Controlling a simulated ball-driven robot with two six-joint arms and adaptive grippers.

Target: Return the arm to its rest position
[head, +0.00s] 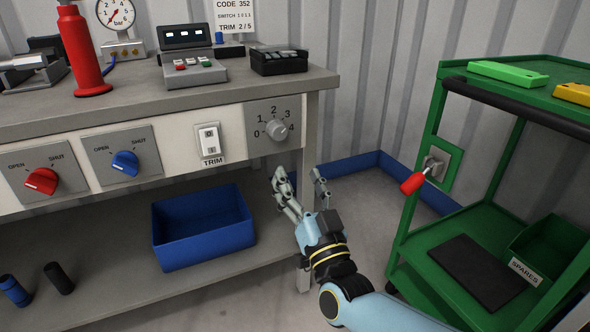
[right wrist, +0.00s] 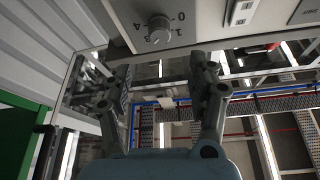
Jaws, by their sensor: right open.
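My right gripper (head: 303,183) is in front of the workbench's right front corner, below the numbered rotary knob (head: 277,129). Its fingers are spread apart with nothing between them. In the right wrist view the open gripper (right wrist: 162,75) shows from behind, with the same knob (right wrist: 158,27) above and beyond the fingers, apart from them. My left gripper is not in view.
The workbench (head: 330,80) carries a TRIM switch (head: 209,142), a red dial (head: 41,180) and a blue dial (head: 125,163). A blue bin (head: 204,230) is on its lower shelf. A green cart (head: 440,100) with a red-handled lever (head: 413,183) stands right of my arm.

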